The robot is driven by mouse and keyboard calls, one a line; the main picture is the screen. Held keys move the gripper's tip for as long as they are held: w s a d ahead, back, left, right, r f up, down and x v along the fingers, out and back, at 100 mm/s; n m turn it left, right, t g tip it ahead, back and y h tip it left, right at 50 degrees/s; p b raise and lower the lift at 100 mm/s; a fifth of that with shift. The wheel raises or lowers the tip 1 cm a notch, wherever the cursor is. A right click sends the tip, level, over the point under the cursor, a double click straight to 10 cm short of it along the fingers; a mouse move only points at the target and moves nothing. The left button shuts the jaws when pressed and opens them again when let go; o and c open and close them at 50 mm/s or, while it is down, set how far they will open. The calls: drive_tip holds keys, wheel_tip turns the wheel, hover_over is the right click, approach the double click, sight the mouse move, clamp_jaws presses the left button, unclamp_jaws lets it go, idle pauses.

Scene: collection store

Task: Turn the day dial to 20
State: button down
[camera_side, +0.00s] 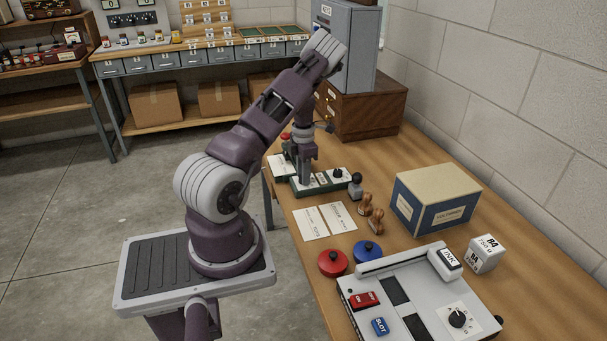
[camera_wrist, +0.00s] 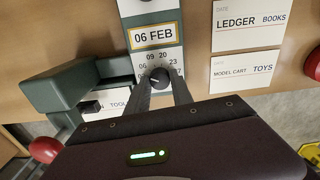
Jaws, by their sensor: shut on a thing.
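The day dial (camera_wrist: 158,77) is a small dark knob on a pale plate, with numbers around it; 09, 20 and 23 are readable, others are partly covered. A light mark on the knob seems to point left, but its exact setting is hard to tell. A window above it reads 06 FEB (camera_wrist: 153,36). My gripper (camera_wrist: 160,84) is shut on the dial, one finger on each side. In the side view my gripper (camera_side: 305,183) points down onto the green-based date device (camera_side: 322,184), and hides the dial.
LEDGER (camera_wrist: 249,22) and MODEL CART (camera_wrist: 245,71) cards lie alongside. Wooden stamps (camera_side: 376,219), ink pads (camera_side: 333,262) and a box (camera_side: 435,198) stand nearer the camera.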

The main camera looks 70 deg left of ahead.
drive_tip(key=m, duration=0.4)
drive_tip(key=shift+m, duration=0.3)
drive_tip(key=m, duration=0.3)
drive_tip(key=shift+m, duration=0.4)
drive_tip(key=m, duration=0.3)
drive_tip(key=shift+m, duration=2)
drive_tip(key=c, duration=1.1)
unclamp_jaws()
wheel_tip(320, 180, up, 7)
drive_tip(key=shift+r, duration=0.1)
